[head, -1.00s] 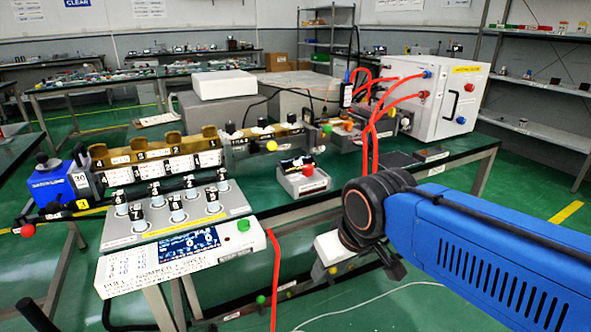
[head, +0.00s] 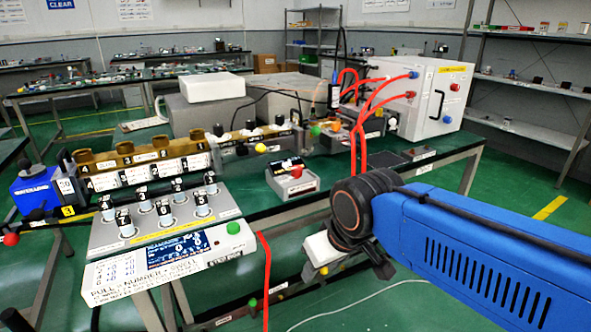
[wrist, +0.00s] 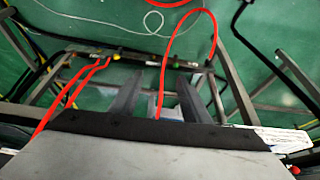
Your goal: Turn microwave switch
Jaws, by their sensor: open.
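No part is labelled clearly enough to tell which one is the microwave switch. A small grey box (head: 312,181) with a red knob (head: 296,172) stands on the green bench in the middle of the head view. A control panel (head: 120,290) with a lit screen (head: 178,250) and a green button (head: 233,228) is at the front left. My gripper (wrist: 158,88) is open and empty in the wrist view, its two dark fingers pointing down over the bench frame and floor.
A white cabinet (head: 425,88) with red cables (head: 364,120) stands at the back right of the bench (head: 245,200). Several knobs (head: 167,212) stand above the panel. In the wrist view a red cable (wrist: 163,60) loops close to the fingers. Floor is open at right.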

